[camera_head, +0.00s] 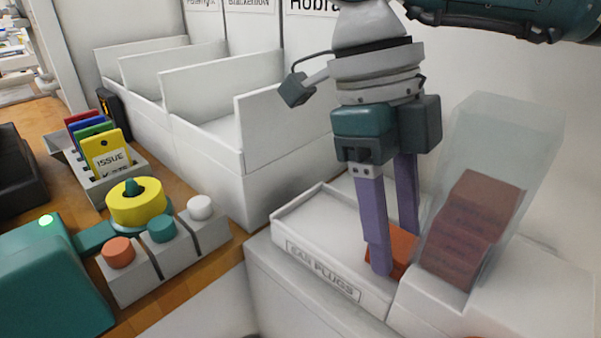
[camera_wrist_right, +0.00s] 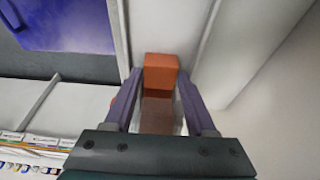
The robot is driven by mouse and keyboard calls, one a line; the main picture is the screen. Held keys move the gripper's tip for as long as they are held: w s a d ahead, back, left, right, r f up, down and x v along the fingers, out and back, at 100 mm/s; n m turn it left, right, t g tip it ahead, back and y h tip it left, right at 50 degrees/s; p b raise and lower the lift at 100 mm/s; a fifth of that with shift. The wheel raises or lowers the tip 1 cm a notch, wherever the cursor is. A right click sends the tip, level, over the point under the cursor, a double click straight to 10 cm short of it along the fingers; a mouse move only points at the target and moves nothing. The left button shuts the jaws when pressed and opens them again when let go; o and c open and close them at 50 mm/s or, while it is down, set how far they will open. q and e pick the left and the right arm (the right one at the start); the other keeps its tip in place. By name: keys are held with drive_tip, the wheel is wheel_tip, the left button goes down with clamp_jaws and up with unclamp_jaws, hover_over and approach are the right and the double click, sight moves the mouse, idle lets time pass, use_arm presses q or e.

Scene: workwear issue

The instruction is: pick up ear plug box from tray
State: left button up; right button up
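The ear plug box is a small orange box (camera_head: 402,246) in the white tray labelled EAR PLUGS (camera_head: 290,221). My right gripper (camera_head: 394,252) points down into the tray, its two purple fingers on either side of the box. The near finger hides part of the box in the head view. In the right wrist view the orange box (camera_wrist_right: 161,72) fills most of the space between the fingertips (camera_wrist_right: 160,76). I cannot tell whether both fingers touch it, or whether it rests on the tray floor. My left gripper is out of view.
A clear, tilted dispenser (camera_head: 535,135) with reddish-brown boxes stands close right of my fingers. White open bins (camera_head: 215,150) stand behind left. A block with coloured buttons (camera_head: 130,284), a yellow ring (camera_head: 150,208), a card holder (camera_head: 92,186) and a teal device (camera_head: 45,285) occupy the left.

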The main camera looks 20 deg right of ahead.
clamp_jaws()
idle(0.3)
